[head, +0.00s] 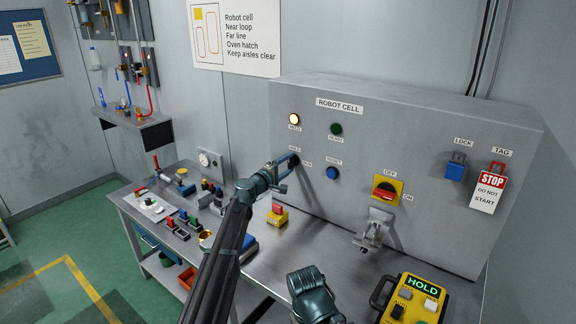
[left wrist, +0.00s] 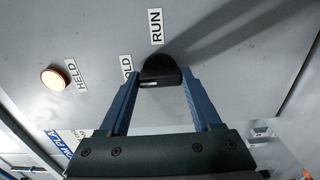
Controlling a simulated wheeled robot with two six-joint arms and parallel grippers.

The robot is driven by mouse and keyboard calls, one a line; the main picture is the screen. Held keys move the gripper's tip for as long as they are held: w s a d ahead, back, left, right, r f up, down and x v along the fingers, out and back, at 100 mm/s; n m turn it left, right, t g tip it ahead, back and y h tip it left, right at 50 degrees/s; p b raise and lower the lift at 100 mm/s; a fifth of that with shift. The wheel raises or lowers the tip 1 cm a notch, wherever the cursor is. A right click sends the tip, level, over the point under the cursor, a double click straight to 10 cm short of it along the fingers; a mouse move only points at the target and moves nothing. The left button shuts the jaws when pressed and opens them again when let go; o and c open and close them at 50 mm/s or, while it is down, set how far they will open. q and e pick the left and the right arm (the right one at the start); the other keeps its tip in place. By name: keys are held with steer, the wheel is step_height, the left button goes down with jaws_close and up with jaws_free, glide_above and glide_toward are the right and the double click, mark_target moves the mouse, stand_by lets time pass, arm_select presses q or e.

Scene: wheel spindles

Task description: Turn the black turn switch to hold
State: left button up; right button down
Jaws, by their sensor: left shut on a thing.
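The black turn switch (left wrist: 160,68) sits on the grey panel between the fingers of my left gripper (left wrist: 160,88). A finger lies on each side of the knob, and the gripper is shut on it. The RUN label (left wrist: 156,27) and a partly covered HOLD label (left wrist: 126,66) are beside the knob. A small pale mark shows on the knob, but its setting is hard to read. In the head view, my left gripper (head: 288,168) reaches the panel and mostly covers the switch. The HELD lamp (head: 294,119) glows warm white.
A blue button (head: 333,173), a dark green lamp (head: 336,129) and a red-yellow switch (head: 387,190) are on the same panel. A grey bracket (head: 372,231) juts out below. A yellow pendant showing HOLD (head: 423,286) and small parts crowd the bench.

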arm_select(q)
steer(key=o, duration=1.4)
steer(key=v, duration=1.4)
steer(key=shift+a, duration=0.1)
